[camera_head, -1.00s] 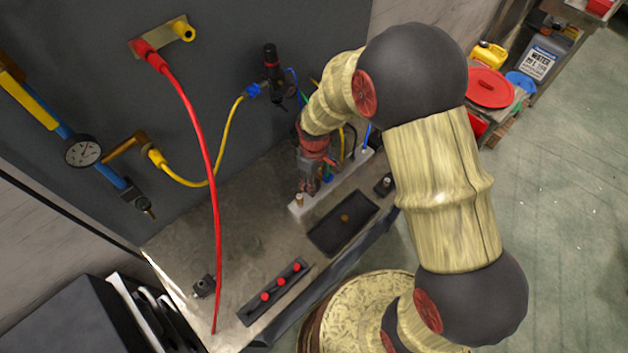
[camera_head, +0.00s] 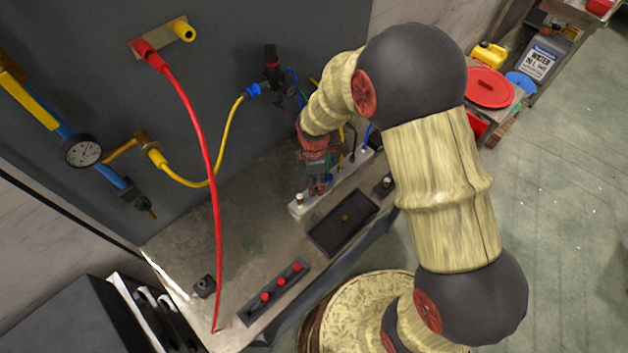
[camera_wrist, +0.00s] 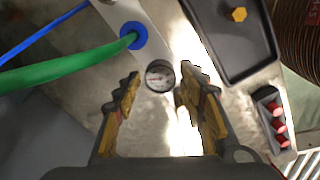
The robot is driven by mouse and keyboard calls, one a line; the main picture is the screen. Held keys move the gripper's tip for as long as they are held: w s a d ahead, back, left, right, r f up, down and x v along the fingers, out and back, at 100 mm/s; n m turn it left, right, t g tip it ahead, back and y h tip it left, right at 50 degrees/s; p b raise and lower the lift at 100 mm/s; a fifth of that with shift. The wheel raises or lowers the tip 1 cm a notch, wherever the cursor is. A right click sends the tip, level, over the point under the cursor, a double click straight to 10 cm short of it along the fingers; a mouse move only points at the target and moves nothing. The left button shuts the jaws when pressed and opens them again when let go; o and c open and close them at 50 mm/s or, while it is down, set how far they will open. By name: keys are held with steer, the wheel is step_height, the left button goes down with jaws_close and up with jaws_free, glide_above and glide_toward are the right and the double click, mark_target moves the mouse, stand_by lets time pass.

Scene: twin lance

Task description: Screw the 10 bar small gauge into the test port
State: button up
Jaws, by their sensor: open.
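A small round gauge (camera_wrist: 160,76) with a pale face and dark rim sits at the near end of the pale port block (camera_wrist: 168,45), face towards the wrist camera. Its stem is hidden, so I cannot tell how it is seated. My gripper (camera_wrist: 160,85) is open, with one yellow-padded finger on each side of the gauge and a visible gap to both. In the head view my gripper (camera_head: 318,190) points down at the block (camera_head: 325,190).
A black tray (camera_head: 322,238) with a brass fitting lies beside the block. A rack with red knobs (camera_head: 273,292) is nearer. A red hose (camera_head: 210,180) hangs across the bench. A larger gauge (camera_head: 82,150) is on the wall.

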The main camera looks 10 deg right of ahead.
steer(key=n, duration=0.7)
steer(key=shift+n, duration=0.3)
steer(key=n, duration=0.3)
steer(key=shift+n, duration=0.4)
steer(key=n, duration=0.4)
steer(key=shift+c, duration=0.6)
